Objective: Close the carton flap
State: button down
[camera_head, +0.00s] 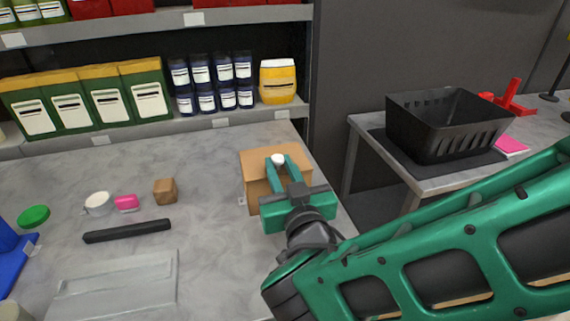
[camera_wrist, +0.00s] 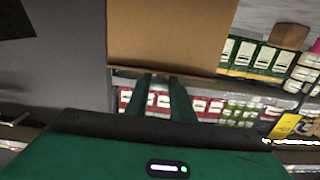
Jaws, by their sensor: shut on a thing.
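The brown cardboard carton (camera_head: 252,165) stands at the right end of the grey table. Its top panel is lit, and the front side is in shade. My gripper (camera_head: 280,163) reaches over the carton from the front right. Its green fingers are shut on a small white knob (camera_head: 278,158) at the carton's top. I cannot tell whether the knob is fixed to the flap. In the wrist view, a brown carton panel (camera_wrist: 170,35) fills the upper middle, just beyond the fingertips (camera_wrist: 161,78). The knob is not seen there. My gripper hides part of the carton's front.
A wooden cube (camera_head: 165,191), pink piece (camera_head: 126,203), white cup (camera_head: 98,203) and black bar (camera_head: 127,231) lie to the left. A shelf of boxes and jars stands behind. A black basket (camera_head: 440,145) is on the right table, past a gap.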

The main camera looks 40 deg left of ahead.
jog(key=c, duration=1.5)
grip_release()
jog(key=shift+w+d+f, duration=0.1)
jog(key=shift+w+f, duration=0.05)
jog(key=shift+w, duration=0.45)
jog(key=shift+s, duration=0.2)
jog(key=shift+s, duration=0.15)
jog(key=shift+v, duration=5.2)
jog(key=shift+d, duration=0.1)
